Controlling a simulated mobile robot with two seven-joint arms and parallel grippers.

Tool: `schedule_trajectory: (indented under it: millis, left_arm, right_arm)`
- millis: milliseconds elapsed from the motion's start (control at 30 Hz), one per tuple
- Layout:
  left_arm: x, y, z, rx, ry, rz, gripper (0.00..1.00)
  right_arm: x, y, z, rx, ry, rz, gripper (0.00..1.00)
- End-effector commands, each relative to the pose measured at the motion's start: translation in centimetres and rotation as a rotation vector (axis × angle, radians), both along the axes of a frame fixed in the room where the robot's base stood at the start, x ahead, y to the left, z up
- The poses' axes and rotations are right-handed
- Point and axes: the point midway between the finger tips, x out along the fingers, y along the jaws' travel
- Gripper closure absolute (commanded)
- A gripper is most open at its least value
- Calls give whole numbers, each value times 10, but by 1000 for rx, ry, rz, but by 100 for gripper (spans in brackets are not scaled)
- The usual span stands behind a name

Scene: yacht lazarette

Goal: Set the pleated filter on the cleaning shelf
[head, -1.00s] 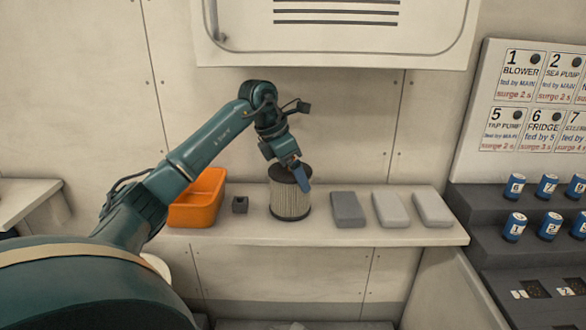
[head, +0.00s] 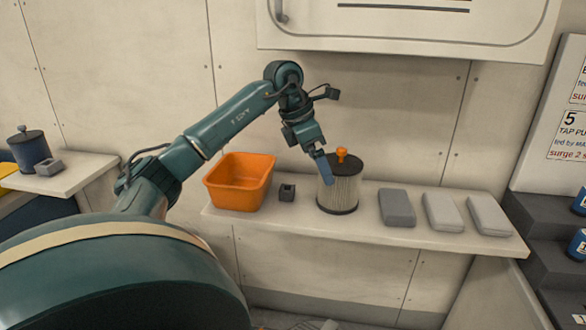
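The pleated filter (head: 340,190) is a pale ribbed cylinder with a dark top and an orange knob (head: 342,155). My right gripper is out of view.
A wall cabinet (head: 400,30) hangs above. A dark lidded canister (head: 29,149) stands on another shelf at far left.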

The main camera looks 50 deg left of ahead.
Motion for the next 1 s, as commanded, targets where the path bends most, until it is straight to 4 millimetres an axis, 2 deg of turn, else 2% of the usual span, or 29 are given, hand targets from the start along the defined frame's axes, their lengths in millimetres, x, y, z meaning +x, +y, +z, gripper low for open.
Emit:
schedule_trajectory:
  millis: [33, 200, 400, 1000]
  left_arm:
    - [-11, 7, -6, 7, 3, 5, 0]
    - [-37, 20, -5, 6, 2, 3, 0]
    - [-53, 28, -4, 2, 0, 2, 0]
    - [-57, 29, 0, 0, -1, -1, 0]
  right_arm:
    - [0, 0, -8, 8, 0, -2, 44]
    - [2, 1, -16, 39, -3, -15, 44]
    - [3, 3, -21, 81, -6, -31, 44]
    - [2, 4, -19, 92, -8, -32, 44]
